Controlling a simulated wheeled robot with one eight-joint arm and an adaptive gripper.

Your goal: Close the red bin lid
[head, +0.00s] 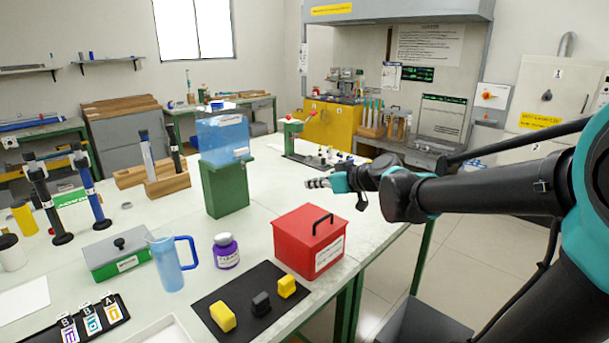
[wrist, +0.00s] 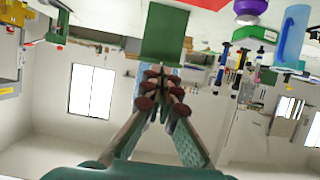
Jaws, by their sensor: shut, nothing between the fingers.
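The red bin (head: 295,249) stands on the near right part of the white table in the head view. Its red lid (head: 295,226) lies flat on top and looks closed, with a black handle (head: 322,222) upright on it. A white label is on its side. A sliver of red, likely the bin, shows at the top edge of the wrist view (wrist: 203,4). My gripper (head: 314,183) is shut and empty, behind and above the bin, apart from it. Its fingers also show in the wrist view (wrist: 158,98).
A green stand (head: 228,188) with a blue translucent box (head: 222,138) rises left of my gripper. A purple jar (head: 227,255), blue jug (head: 168,264) and black mat (head: 242,306) with yellow and dark blocks lie near the bin. The table's right edge is close by.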

